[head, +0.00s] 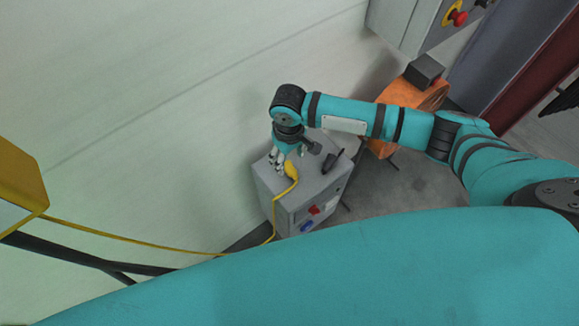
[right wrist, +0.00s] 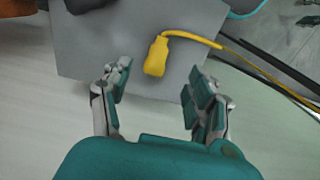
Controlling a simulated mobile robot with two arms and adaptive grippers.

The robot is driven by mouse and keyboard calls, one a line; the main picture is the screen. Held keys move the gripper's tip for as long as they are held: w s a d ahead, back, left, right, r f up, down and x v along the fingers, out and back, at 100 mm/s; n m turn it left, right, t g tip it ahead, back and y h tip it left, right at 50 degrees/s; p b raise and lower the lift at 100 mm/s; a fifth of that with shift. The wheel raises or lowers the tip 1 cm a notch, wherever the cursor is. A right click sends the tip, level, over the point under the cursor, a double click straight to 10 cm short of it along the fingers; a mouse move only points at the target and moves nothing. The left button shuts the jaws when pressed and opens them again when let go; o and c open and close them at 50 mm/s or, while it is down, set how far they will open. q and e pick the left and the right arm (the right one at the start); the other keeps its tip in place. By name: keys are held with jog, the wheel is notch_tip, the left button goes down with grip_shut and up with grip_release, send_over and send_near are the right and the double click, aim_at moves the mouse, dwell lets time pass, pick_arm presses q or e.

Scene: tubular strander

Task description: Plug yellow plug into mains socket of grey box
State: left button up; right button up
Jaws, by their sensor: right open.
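The yellow plug (head: 291,169) lies on top of the grey box (head: 265,186). A yellow cable (head: 275,218) runs from it over the box's edge. The box's front carries a red part (head: 314,210) and a blue part (head: 307,226); I cannot tell which is the mains socket. My right gripper (head: 282,163) is above the box top beside the plug. In the right wrist view the gripper (right wrist: 157,80) is open and empty, with the plug (right wrist: 156,58) on the grey top (right wrist: 100,50) ahead, between the lines of the fingers. My left gripper is not in view.
A dark object (head: 333,160) lies on the box top, right of the plug. A pale wall stands behind the box. An orange drum-like thing (head: 410,97) stands to the right, under a cabinet with a red button (head: 457,18). The cable reaches a yellow block (head: 20,180) at left.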

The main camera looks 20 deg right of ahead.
aim_at(290, 167)
jog(key=shift+f, duration=0.7)
jog(key=f, duration=0.3)
jog(key=f+p, duration=0.1)
jog(key=f, duration=0.1)
jog(key=shift+w+d+f, duration=0.1)
jog(key=shift+w, duration=0.15)
jog(key=c, duration=1.2)
